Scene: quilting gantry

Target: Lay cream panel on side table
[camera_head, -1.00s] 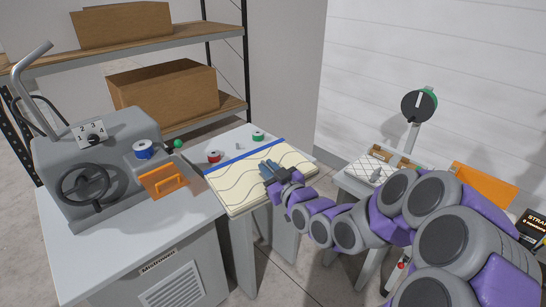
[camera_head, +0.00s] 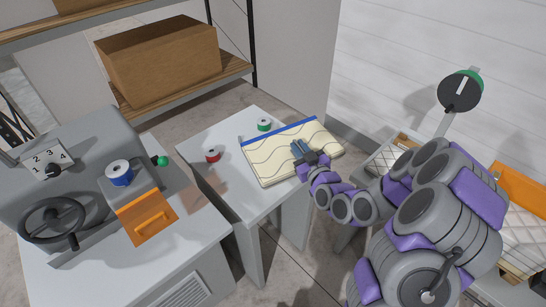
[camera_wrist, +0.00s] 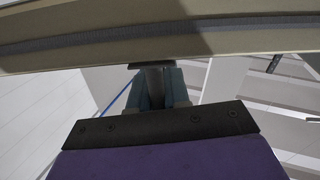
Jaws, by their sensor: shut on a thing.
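The cream panel (camera_head: 272,163) has dark wavy lines and a blue strip along its far edge. My gripper (camera_head: 300,149) is shut on it near its right part. The panel is over the right part of a white table (camera_head: 197,149) and sticks out past its right edge. In the wrist view the panel (camera_wrist: 160,38) spans the top, seen nearly edge-on, with my blue-grey gripper fingers (camera_wrist: 157,88) at its near side. I cannot tell whether the panel touches the table.
A red spool (camera_head: 212,156) and a green spool (camera_head: 264,125) stand on the white table, left of and behind the panel. A grey machine (camera_head: 90,155) with a handwheel and orange plate (camera_head: 147,217) is at left. Another bench with a white quilted piece (camera_head: 385,158) is at right.

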